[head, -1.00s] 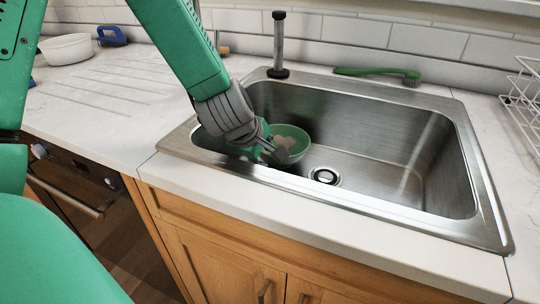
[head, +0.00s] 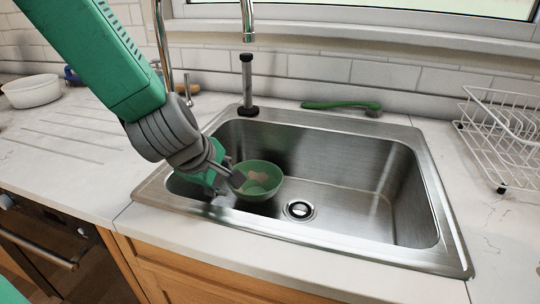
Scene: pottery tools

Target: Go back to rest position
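My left arm comes in from the upper left, and my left gripper (head: 232,182) is low over the left side of the sink, at the left rim of a green bowl. The green bowl (head: 262,190) sits in the sink (head: 335,192) with pinkish-brown patches inside it. The gripper's fingers are small and partly hidden by its own body, so I cannot tell whether they are open, shut or touching the bowl. My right gripper is not in view.
A chrome faucet (head: 248,22) and a dark upright cylinder (head: 247,88) stand behind the sink. A green brush (head: 340,105) lies on the back ledge. A white dish rack (head: 505,135) is at the right, and a white bowl (head: 32,92) at the far left. The left counter is mostly clear.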

